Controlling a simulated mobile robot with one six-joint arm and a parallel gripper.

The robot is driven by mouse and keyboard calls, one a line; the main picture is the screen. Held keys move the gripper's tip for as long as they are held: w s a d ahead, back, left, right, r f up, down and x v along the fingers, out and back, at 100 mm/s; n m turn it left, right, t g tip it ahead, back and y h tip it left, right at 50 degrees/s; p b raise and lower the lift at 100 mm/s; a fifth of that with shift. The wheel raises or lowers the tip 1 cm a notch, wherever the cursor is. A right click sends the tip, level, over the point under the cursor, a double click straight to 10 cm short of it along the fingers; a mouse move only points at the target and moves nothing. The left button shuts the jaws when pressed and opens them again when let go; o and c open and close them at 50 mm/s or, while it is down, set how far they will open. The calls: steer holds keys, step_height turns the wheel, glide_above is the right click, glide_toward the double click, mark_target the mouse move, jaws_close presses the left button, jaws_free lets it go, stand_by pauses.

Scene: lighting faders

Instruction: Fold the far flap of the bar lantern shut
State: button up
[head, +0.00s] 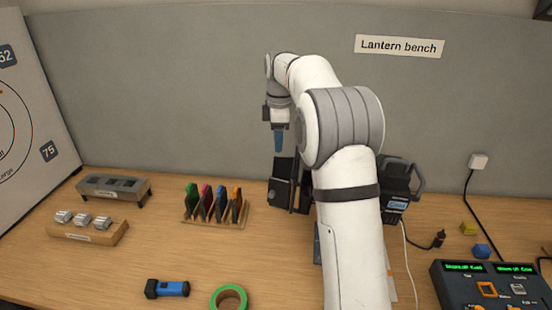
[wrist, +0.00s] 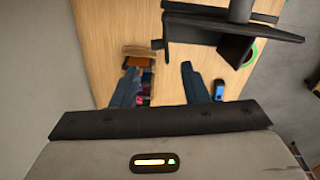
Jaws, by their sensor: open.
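The bar lantern (head: 398,187) is a black box with a handle and a small label, to the right of my arm. My arm hides its middle. Its black flaps (head: 283,184) stick out to the left of my arm, standing open. Black plates of the lantern (wrist: 235,38) also fill the upper right of the wrist view. I cannot tell for sure which plate is the far flap. My gripper (head: 279,150) points down with blue fingers, just above and behind the flaps in the head view. In the wrist view my gripper (wrist: 160,69) is open, with nothing between its fingers.
A rack of coloured filters (head: 215,205) stands left of the flaps. A grey slotted block (head: 113,187) and a wooden tray (head: 88,233) are further left. A blue torch (head: 167,289) and green tape (head: 229,298) lie in front. A control box (head: 490,285) is front right.

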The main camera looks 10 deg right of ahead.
mark_target(277, 160)
steer(key=shift+w+f, duration=0.2)
steer(key=shift+w, duration=0.15)
steer(key=shift+f, duration=0.2)
step_height(277, 160, down, 7)
steer(key=shift+w+f+p, duration=0.1)
steer(key=shift+f+p, duration=0.1)
steer(key=shift+p, duration=0.7)
steer(key=shift+c, duration=0.5)
